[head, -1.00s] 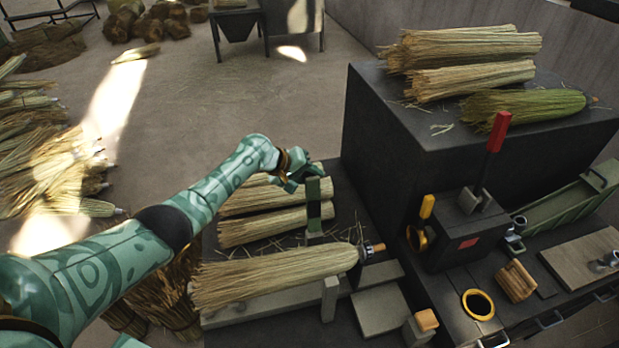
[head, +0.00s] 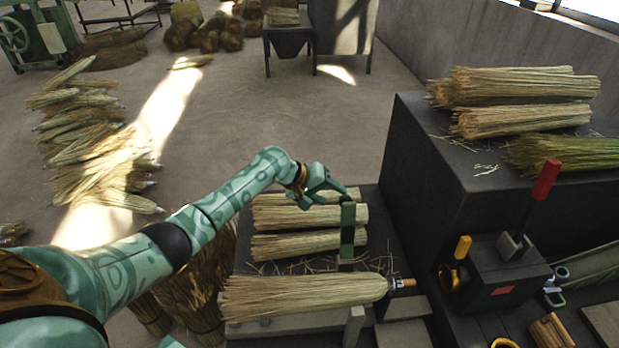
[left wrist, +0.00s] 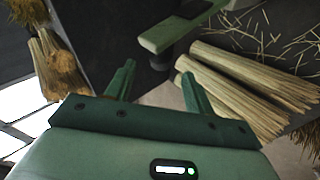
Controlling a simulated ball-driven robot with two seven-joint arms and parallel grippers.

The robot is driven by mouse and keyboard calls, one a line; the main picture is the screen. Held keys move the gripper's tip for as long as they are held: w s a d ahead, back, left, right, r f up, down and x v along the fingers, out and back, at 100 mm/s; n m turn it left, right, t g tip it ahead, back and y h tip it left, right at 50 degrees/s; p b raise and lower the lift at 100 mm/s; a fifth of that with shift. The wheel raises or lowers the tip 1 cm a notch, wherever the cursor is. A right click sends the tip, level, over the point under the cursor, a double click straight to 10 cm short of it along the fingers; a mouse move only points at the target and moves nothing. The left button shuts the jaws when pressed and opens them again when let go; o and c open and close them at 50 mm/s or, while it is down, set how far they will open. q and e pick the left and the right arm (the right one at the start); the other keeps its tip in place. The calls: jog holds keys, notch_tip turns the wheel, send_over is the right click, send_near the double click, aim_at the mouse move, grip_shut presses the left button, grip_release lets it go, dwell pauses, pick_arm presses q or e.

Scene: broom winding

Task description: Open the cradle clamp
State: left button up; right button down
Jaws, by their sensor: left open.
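A green upright clamp bar with a dark band (head: 347,232) stands at the right ends of the straw bundles, behind the cradle; I take it for the cradle clamp. In the left wrist view a green bar on a dark post (left wrist: 172,37) lies beyond my fingertips, likely the same clamp. My left gripper (head: 330,197) is open and empty near the bar's top. In the left wrist view its two fingers (left wrist: 157,82) stand apart with nothing between them. A broom head (head: 305,296) lies across the cradle (head: 354,326) in front. My right gripper is not in view.
A dark block (head: 425,165) bearing more bundles rises to the right. A box with a red-handled lever (head: 545,180) and a yellow handle (head: 462,247) stands at front right. Open floor (head: 260,110) lies behind.

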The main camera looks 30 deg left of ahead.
pick_arm(q)
jog(key=v, duration=0.8)
jog(key=shift+s+a+p, duration=0.2)
jog(key=shift+p, duration=0.1)
jog(key=shift+r, duration=0.1)
